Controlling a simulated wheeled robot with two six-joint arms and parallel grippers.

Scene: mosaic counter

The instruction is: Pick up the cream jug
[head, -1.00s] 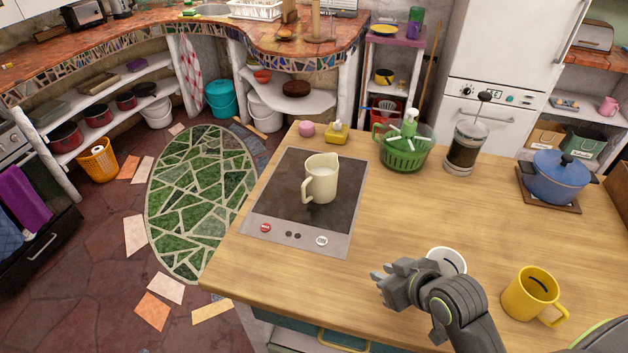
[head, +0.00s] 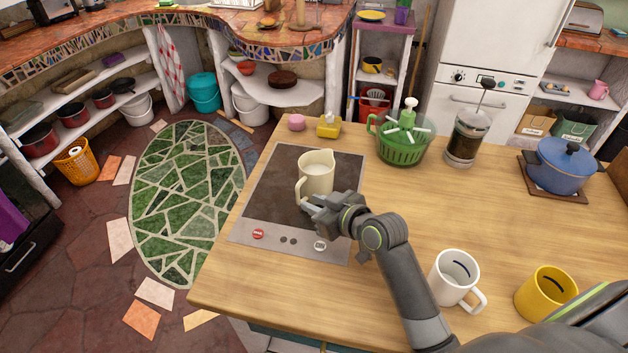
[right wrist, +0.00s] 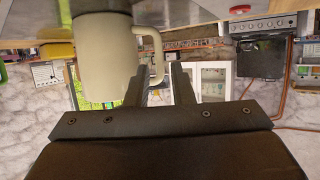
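The cream jug (head: 317,174) stands upright on the dark hob (head: 270,180), its handle toward the left front in the head view. My right gripper (head: 309,206) is low at the jug's front, close to the handle. In the right wrist view the jug (right wrist: 100,62) appears upside down at upper left. Its handle (right wrist: 157,58) reaches over the gap between the two fingers of my right gripper (right wrist: 158,72). The fingers are apart. I cannot tell whether they touch the handle. My left gripper is not in view.
A white mug (head: 455,277) and a yellow mug (head: 545,293) stand at the counter's front right. A blue pot (head: 562,168) is at right. The middle counter is clear.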

